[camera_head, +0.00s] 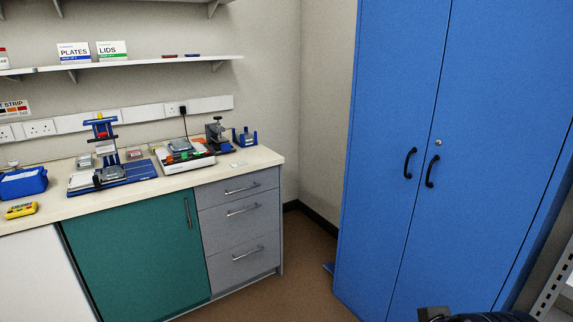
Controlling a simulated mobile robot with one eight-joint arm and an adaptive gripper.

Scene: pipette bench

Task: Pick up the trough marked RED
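No marking RED can be read in this view. On the bench at left, a small clear container with a reddish tint (134,153) sits behind the blue stand. Another small clear container (85,161) sits to the left of the stand's column. I cannot tell whether either is the RED trough. A dark piece, which looks like part of my arm, shows at the bottom right edge, far from the bench. My gripper's fingertips are not in view.
The bench top (262,158) holds a blue pipette stand (103,135), a white device with coloured marks (184,154), a blue box (22,183) and a yellow item (21,210). A shelf (130,64) hangs above. A blue cupboard (400,100) stands right; brown floor (295,262) between is clear.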

